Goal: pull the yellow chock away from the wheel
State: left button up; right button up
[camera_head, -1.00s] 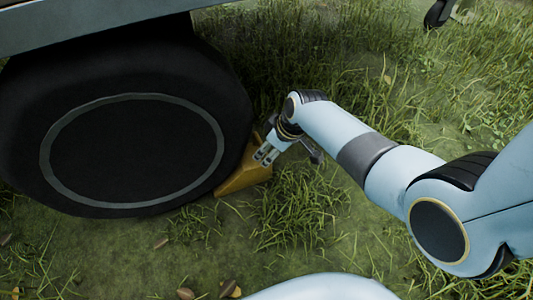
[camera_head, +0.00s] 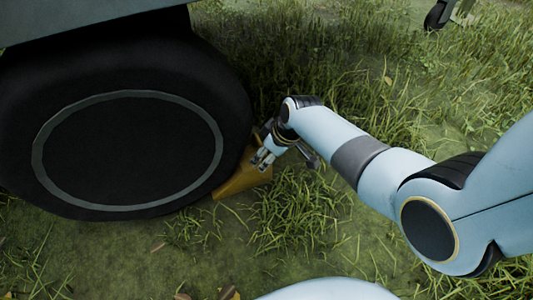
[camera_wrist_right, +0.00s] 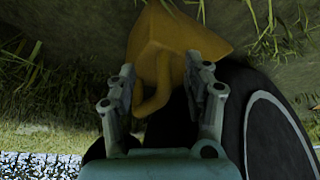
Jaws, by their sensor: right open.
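The yellow chock (camera_head: 240,178) sits on the ground against the right side of the black wheel (camera_head: 125,140). In the right wrist view the chock (camera_wrist_right: 175,38) has a looped handle (camera_wrist_right: 158,98) that hangs between the fingers. My right gripper (camera_head: 261,162) is at the chock's upper part. In the right wrist view its two fingers (camera_wrist_right: 162,75) stand apart, one on each side of the handle, open. The wheel (camera_wrist_right: 262,125) shows at the right there. Part of the chock is hidden by the gripper in the head view. My left gripper is not in view.
The vehicle body (camera_head: 85,22) overhangs the wheel at the upper left. Grass tufts (camera_head: 295,210) stand right of the chock, and taller grass lies behind. A small dark caster (camera_head: 438,14) is at the top right. Leaves lie at the bottom.

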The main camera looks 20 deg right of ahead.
grip_shut()
dwell(0.5)
